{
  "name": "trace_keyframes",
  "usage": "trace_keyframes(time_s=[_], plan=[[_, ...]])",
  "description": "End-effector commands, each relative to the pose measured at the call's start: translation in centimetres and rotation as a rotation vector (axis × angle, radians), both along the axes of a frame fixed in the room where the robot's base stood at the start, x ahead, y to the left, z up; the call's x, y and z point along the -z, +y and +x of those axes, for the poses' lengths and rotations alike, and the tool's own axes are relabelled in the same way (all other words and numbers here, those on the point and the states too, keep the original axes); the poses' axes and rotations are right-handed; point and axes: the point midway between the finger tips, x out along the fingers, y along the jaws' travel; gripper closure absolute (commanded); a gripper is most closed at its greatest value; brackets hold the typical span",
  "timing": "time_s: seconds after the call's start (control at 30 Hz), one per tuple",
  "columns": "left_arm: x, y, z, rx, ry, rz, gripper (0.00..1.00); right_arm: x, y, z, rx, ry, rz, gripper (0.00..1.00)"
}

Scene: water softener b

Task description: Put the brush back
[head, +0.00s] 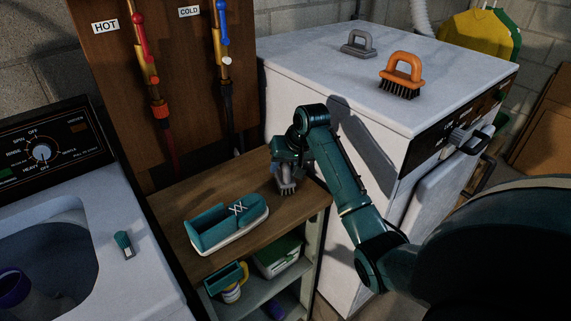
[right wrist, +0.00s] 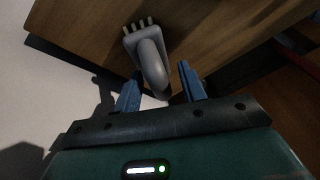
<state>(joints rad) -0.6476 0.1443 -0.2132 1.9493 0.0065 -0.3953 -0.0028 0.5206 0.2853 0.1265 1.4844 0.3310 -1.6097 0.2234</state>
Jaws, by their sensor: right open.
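An orange brush (head: 400,76) and another grey brush (head: 358,43) stand on the white machine. My left gripper is out of view.
A teal shoe-shaped holder (head: 228,223) sits on the wooden shelf (head: 175,207). Below are a teal box (head: 226,277) and a lidded container (head: 278,256). The white machine (head: 300,65) stands behind my right arm. An open washer (head: 70,245) is at the left.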

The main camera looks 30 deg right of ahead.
Motion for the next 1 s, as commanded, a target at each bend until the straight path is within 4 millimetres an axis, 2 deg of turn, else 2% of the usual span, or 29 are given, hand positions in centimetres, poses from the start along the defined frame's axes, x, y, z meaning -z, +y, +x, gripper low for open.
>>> trace_keyframes(time_s=[0.17,0.27,0.5,0.7,0.83,1.0], plan=[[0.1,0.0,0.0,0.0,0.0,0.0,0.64,-1.0,-0.1,-0.2,0.0,-0.004,-0.002,0.59],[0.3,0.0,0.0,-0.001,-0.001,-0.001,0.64,-2.5,-0.2,-0.9,0.0,-0.007,-0.003,0.59],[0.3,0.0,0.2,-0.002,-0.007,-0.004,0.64,-7.3,-0.5,-3.2,0.0,-0.007,-0.003,0.59],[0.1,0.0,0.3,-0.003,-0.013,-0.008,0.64,-10.1,-0.7,-4.6,0.001,-0.003,-0.001,0.59],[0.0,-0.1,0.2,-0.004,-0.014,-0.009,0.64,-11.0,-0.7,-5.0,-0.001,-0.002,0.0,0.59],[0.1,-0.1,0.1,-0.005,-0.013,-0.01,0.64,-11.2,-0.7,-5.2,0.0,-0.001,0.0,0.59]])
